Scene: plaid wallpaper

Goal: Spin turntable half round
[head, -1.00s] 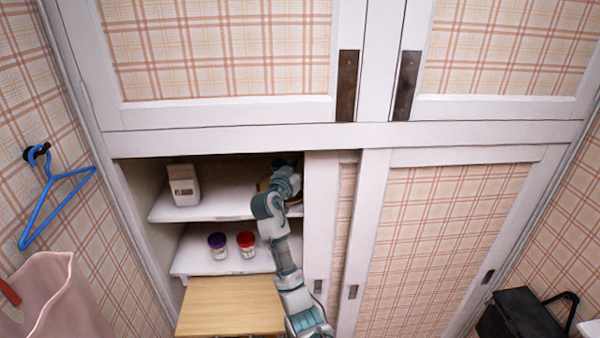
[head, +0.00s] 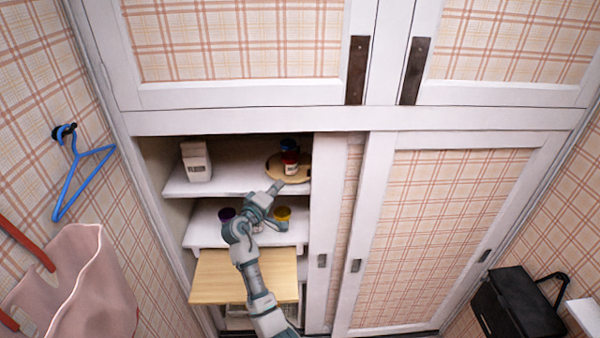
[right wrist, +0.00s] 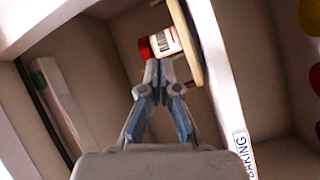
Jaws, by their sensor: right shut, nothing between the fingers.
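The turntable (head: 304,169) is a round light-wood disc on the upper shelf of the open cupboard, close to the sliding door. A red-lidded jar (head: 290,158) and a blue-lidded jar (head: 288,144) stand on it. My right gripper (head: 277,187) is shut and empty at the near edge of the turntable. In the right wrist view the shut fingertips (right wrist: 154,68) are close to the red-lidded jar (right wrist: 160,44) and the turntable's rim (right wrist: 185,42). I cannot tell whether they touch. My left gripper is not in view.
A white carton (head: 196,162) stands left on the upper shelf. The lower shelf holds a purple-lidded jar (head: 227,214) and a yellow-lidded jar (head: 282,214), partly behind my arm. A wooden board (head: 217,278) juts out below. The sliding door's edge (head: 323,220) bounds the right.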

